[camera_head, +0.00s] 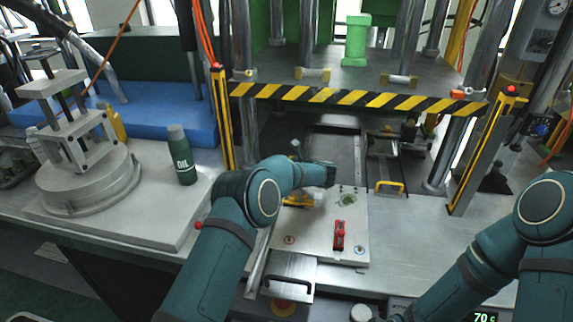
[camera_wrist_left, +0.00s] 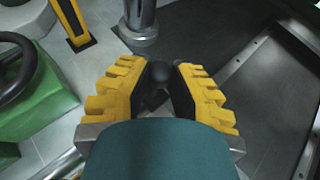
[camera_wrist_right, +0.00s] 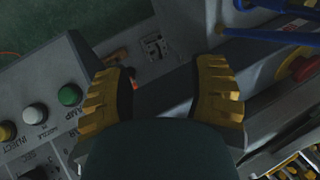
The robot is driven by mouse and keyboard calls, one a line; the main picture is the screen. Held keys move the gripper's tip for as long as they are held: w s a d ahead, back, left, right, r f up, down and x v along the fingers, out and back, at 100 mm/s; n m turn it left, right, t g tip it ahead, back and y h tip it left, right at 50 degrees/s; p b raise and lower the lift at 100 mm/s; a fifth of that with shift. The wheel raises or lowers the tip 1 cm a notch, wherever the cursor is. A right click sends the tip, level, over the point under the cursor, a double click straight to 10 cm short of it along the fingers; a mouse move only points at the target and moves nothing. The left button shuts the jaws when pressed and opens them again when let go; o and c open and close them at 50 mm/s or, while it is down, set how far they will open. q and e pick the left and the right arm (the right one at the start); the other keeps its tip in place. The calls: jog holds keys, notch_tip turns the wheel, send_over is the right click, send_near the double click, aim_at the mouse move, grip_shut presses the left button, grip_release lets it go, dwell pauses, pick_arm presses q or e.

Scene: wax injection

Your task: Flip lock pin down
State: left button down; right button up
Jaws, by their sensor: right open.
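My left gripper (camera_wrist_left: 163,72) shows in the left wrist view with its yellow ribbed fingers a small gap apart. A dark round-ended part (camera_wrist_left: 156,74) lies between the fingertips; I cannot tell whether they touch it or whether it is the lock pin. In the head view my left arm reaches over the light metal plate (camera_head: 315,230), and its fingers are not clear there. A red upright piece (camera_head: 339,236) stands on that plate. My right gripper (camera_wrist_right: 165,80) is open and empty near the control panel (camera_wrist_right: 40,85). No part is clearly recognisable as the lock pin.
The press stands behind, with a black-and-yellow striped bar (camera_head: 350,97) across it and yellow posts (camera_head: 222,118) at the sides. A yellow handle (camera_head: 389,186) is right of the plate. A green oil bottle (camera_head: 181,155) and a round clamp fixture (camera_head: 85,185) stand left.

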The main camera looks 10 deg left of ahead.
dwell(0.3)
pick_arm(q)
notch_tip(320, 180, down, 2)
jog(key=b, duration=0.3)
jog(key=shift+a+f, duration=0.1)
jog(key=shift+f, duration=0.15)
jog(key=c, duration=1.3)
grip_release()
jog(key=o, duration=0.6)
jog(key=shift+w+a+f, duration=0.1)
jog(key=shift+f, duration=0.05)
jog(key=shift+c, duration=0.2)
jog(key=shift+r, duration=0.2)
notch_tip(320, 180, up, 10)
jog(key=shift+f, duration=0.1)
